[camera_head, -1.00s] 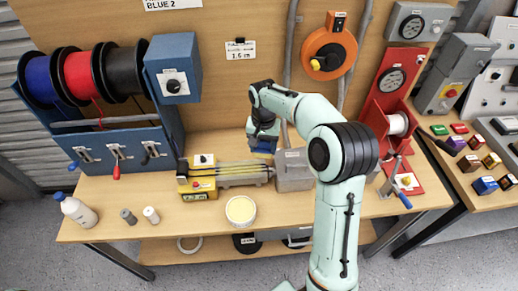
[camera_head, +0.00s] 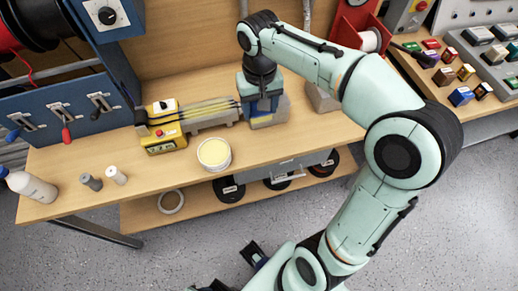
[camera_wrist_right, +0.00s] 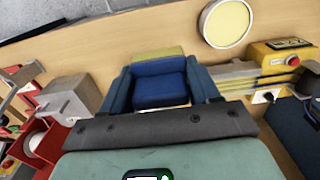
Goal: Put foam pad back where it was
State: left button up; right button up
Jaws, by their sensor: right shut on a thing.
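My right gripper (camera_head: 263,112) is over the wooden bench, between the yellow-ended cable holder and a grey box. In the right wrist view its two blue fingers (camera_wrist_right: 160,88) are shut on a blue block with an olive-yellow far part (camera_wrist_right: 158,54). This two-coloured block looks like the foam pad. In the head view the fingers hide most of it, and whether it touches the bench I cannot tell. My left gripper is not clearly in view.
The cable holder (camera_head: 164,140) stands close left of the right gripper, the grey box (camera_head: 322,96) close right. A round tin with a pale yellow top (camera_head: 214,153) stands in front. Two small cylinders (camera_head: 116,175) and a white bottle (camera_head: 32,187) stand at left. The bench front is mostly clear.

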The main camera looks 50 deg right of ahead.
aim_at(259, 151)
pick_arm(q)
jog(key=f+b, duration=0.1)
jog(key=s+f+b, duration=0.1)
jog(key=shift+f, duration=0.4)
pick_arm(e)
notch_tip(259, 151, down, 18)
jog(key=shift+f, duration=0.1)
pick_arm(q)
jog(key=shift+f+b, duration=0.1)
jog(key=shift+b, duration=0.2)
pick_arm(e)
jog(key=shift+f, duration=0.15)
jog(key=o, duration=0.6)
jog(key=shift+f, duration=0.1)
jog(key=o, duration=0.4)
pick_arm(q)
jog(key=shift+s, duration=0.1)
pick_arm(e)
jog(key=shift+r, duration=0.6)
pick_arm(q)
jog(key=shift+w+r+p, duration=0.2)
jog(key=shift+r+p, duration=0.3)
jog(key=shift+w+r+p, duration=0.15)
jog(key=shift+r+p, duration=0.3)
jog(key=shift+r, duration=0.05)
pick_arm(e)
notch_tip(259, 151, up, 11)
jog(key=shift+r, duration=0.15)
